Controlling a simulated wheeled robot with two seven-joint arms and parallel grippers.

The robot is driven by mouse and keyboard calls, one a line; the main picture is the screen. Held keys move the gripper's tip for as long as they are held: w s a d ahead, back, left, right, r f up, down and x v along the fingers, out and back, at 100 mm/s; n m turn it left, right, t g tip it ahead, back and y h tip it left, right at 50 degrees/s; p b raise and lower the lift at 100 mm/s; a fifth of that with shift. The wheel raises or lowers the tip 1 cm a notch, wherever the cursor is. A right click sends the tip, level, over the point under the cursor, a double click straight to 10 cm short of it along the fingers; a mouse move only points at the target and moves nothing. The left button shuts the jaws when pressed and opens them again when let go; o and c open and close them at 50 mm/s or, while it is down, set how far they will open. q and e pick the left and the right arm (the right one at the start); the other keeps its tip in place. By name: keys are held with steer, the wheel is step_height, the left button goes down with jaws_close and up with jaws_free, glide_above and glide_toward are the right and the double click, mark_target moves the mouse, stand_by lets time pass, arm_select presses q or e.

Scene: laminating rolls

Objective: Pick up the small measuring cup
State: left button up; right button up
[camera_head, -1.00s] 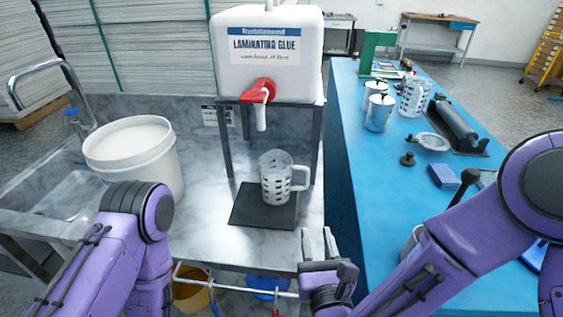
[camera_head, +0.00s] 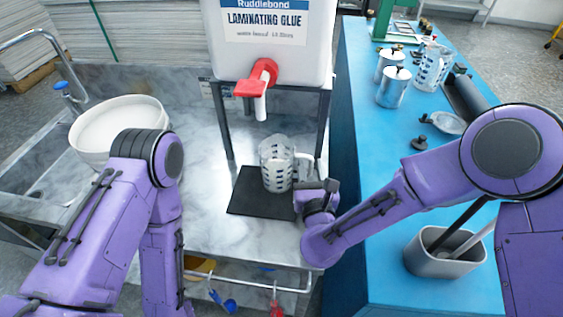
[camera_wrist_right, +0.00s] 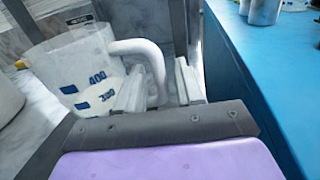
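A clear measuring cup (camera_head: 276,165) with dark markings and a handle stands upright on a dark mat (camera_head: 250,201), below the glue container's red tap. My right gripper (camera_head: 307,180) is beside the cup's handle. In the right wrist view the cup (camera_wrist_right: 80,75) shows 400 and 300 marks. There the open right gripper (camera_wrist_right: 160,90) has one finger on each side of the white handle, with a gap visible between them. Another similar cup (camera_head: 430,67) stands on the blue table. My left arm shows, but its gripper is out of view.
The white glue container (camera_head: 275,45) sits on a metal stand above the cup. A white bucket (camera_head: 115,120) stands at left by the sink. The blue table (camera_head: 385,140) holds metal canisters (camera_head: 394,88), a roller (camera_head: 467,100) and a grey holder (camera_head: 440,262) with tools.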

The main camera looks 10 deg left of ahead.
steer(key=shift+w, duration=0.25)
jaws_close()
steer(key=shift+r, duration=0.1)
